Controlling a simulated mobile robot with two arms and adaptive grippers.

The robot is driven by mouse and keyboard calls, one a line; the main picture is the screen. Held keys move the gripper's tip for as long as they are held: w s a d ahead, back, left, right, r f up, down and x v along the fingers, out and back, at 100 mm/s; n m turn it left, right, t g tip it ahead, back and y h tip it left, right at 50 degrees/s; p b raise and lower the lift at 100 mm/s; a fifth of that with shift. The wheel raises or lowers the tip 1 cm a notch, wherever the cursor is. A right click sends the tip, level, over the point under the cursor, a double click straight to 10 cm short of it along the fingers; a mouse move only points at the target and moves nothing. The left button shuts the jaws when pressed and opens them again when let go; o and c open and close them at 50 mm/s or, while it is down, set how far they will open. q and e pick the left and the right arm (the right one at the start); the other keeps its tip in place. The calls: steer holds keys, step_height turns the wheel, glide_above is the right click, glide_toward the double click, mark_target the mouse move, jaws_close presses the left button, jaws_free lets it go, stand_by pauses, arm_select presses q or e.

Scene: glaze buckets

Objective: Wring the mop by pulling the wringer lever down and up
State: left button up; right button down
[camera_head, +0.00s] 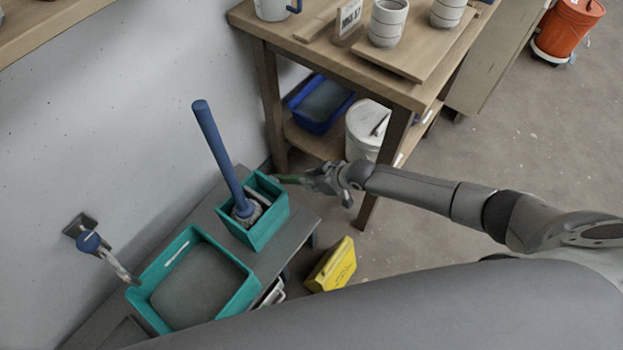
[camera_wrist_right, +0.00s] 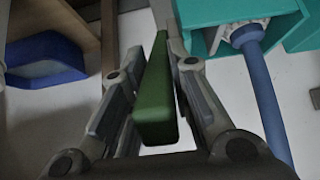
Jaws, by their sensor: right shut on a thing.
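The mop stands tilted with its blue handle (camera_head: 218,150) up. Its grey head (camera_head: 247,213) sits inside the teal wringer box (camera_head: 265,235) on a grey bench. The green wringer lever (camera_wrist_right: 157,105) lies between the fingers of my right gripper (camera_wrist_right: 156,62), which is shut on it. In the head view my right gripper (camera_head: 318,180) is just right of the wringer, and only a bit of green shows at its tip. The mop handle (camera_wrist_right: 264,95) also shows at the right of the wrist view. My left gripper is not in view.
A teal basin (camera_head: 240,299) sits beside the wringer, near a wall tap (camera_head: 90,242). A yellow object (camera_head: 335,265) stands on the floor. A wooden table (camera_head: 290,50) with cups is behind; a blue tub (camera_head: 320,104) and white bucket (camera_head: 365,130) are under it. Open floor lies right.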

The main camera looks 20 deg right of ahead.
steer(key=shift+s+d+f, duration=0.4)
steer(key=shift+s+f, duration=0.15)
steer(key=shift+f, duration=0.05)
steer(key=shift+w+a+r, duration=0.15)
steer(key=shift+w+r, duration=0.15)
steer(key=shift+r, duration=0.05)
steer(key=c, duration=1.5)
jaws_free()
steer(key=shift+r, duration=0.1)
steer(key=o, duration=1.3)
steer(key=shift+w+a+r, duration=0.25)
steer(key=shift+w, duration=0.05)
steer(key=shift+c, duration=0.2)
steer(key=shift+r, duration=0.1)
